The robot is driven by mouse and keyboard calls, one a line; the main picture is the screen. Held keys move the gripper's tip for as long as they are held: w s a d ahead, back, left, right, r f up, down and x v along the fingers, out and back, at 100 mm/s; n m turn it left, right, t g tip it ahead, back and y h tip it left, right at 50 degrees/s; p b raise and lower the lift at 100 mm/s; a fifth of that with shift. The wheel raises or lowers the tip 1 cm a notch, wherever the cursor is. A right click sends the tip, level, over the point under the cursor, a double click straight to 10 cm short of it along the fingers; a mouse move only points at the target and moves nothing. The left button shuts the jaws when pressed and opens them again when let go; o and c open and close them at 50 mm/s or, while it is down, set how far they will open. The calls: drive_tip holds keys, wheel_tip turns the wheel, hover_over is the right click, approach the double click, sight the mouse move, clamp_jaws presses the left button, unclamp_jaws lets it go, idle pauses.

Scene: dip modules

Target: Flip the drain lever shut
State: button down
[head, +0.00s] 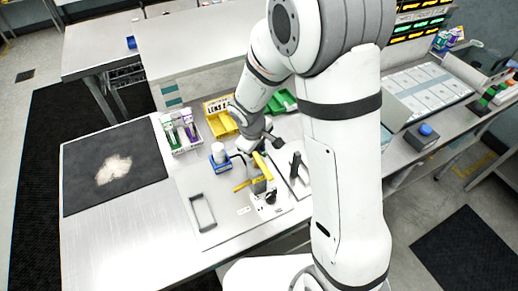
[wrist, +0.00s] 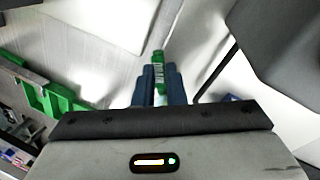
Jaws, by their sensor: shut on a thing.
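My gripper reaches down over the grey panel at the middle of the workbench in the head view. In the wrist view its two dark blue fingers (wrist: 160,88) are closed on a slim green piece (wrist: 159,58) with pale markings. I cannot tell whether this green piece is the drain lever. In the head view, yellow lever-like parts (head: 243,186) show at the fixture (head: 262,190) below my gripper. My arm and wrist partly hide this spot, so the lever's angle cannot be told.
A white rack (head: 178,146) with green and purple labelled items, a yellow bin (head: 220,122) and a green bin (head: 283,101) stand behind. A blue-based white container (head: 219,158) is just left of my gripper. A dark mat (head: 82,183) with a pale patch lies at left.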

drive_tip(key=shift+s+a+f+m+b, duration=0.15)
drive_tip(key=shift+m+b, duration=0.35)
drive_tip(key=shift+b, duration=0.25)
drive_tip(key=shift+m, duration=0.3)
drive_tip(key=c, duration=1.5)
unclamp_jaws()
drive_tip(key=shift+r, duration=0.2)
drive_tip(key=v, duration=0.7)
drive_tip(key=shift+a+r+b, duration=0.2)
drive_tip(key=shift+r+b, duration=0.15)
drive_tip(key=shift+b, duration=0.1)
drive_tip(key=shift+r, duration=0.1)
